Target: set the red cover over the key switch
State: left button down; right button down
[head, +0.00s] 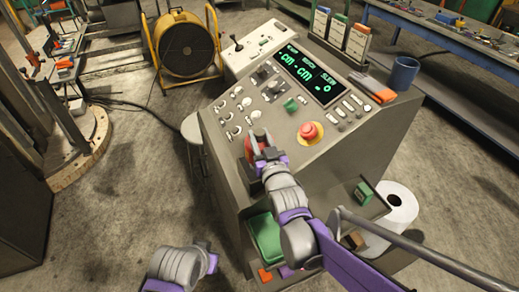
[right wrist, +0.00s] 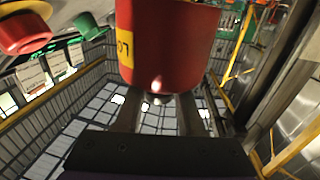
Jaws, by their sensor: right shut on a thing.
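My right gripper (head: 264,158) is shut on the red cover (head: 258,142) at the console's left front, near the sloping panel. In the right wrist view the red cover (right wrist: 168,40) is a red cylinder with a yellow label, held at the fingertips. I cannot tell from these views whether the cover touches the panel. I cannot make out the key switch; the cover or my gripper may hide it. Part of my left arm shows at the bottom left of the head view, but its gripper does not show clearly.
The grey console (head: 372,140) carries a red emergency button (head: 309,131), a green button (head: 290,105), several pale knobs and a lit display (head: 307,74). A blue mug (head: 403,73) stands at its right top. A green box (head: 364,193) and white roll (head: 397,207) are lower right.

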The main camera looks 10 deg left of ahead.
aim_at(260, 147)
jog(key=shift+w+f, duration=0.1)
jog(key=shift+f, duration=2)
jog(key=shift+f, duration=0.1)
jog(key=c, duration=0.5)
grip_release()
jog(key=shift+b, duration=0.3)
jog(key=shift+r, duration=0.2)
jog(key=v, duration=1.2)
jog(key=shift+f+b, duration=0.1)
jog(key=shift+b, duration=0.25)
